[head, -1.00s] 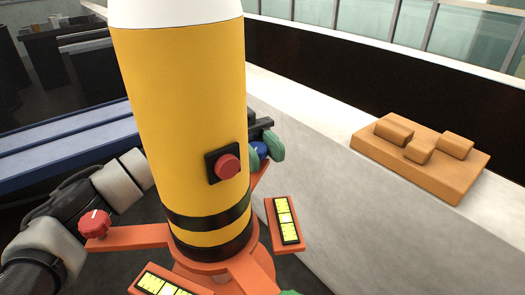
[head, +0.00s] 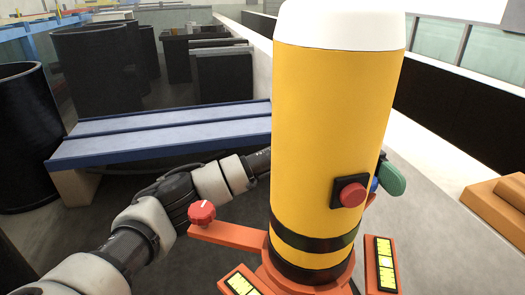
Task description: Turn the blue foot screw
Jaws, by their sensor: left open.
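A yellow cylindrical instrument (head: 325,130) with a white cap and black bands stands on an orange three-armed base (head: 235,235). The blue foot screw (head: 374,184) shows only as a sliver beyond the cylinder's right side. My left arm passes behind the cylinder. My left gripper (head: 378,182) shows mainly as a green fingertip at the blue screw; the rest is hidden by the cylinder. It is open; whether it touches the screw I cannot tell. A red foot screw (head: 202,213) sits on the left base arm. My right gripper is out of view.
A red button (head: 352,195) sticks out of the cylinder. Yellow level vials (head: 385,265) lie on the base. A blue bench (head: 165,130) and dark bins (head: 100,75) stand behind at left. An orange block tray (head: 500,205) sits on the ledge at right.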

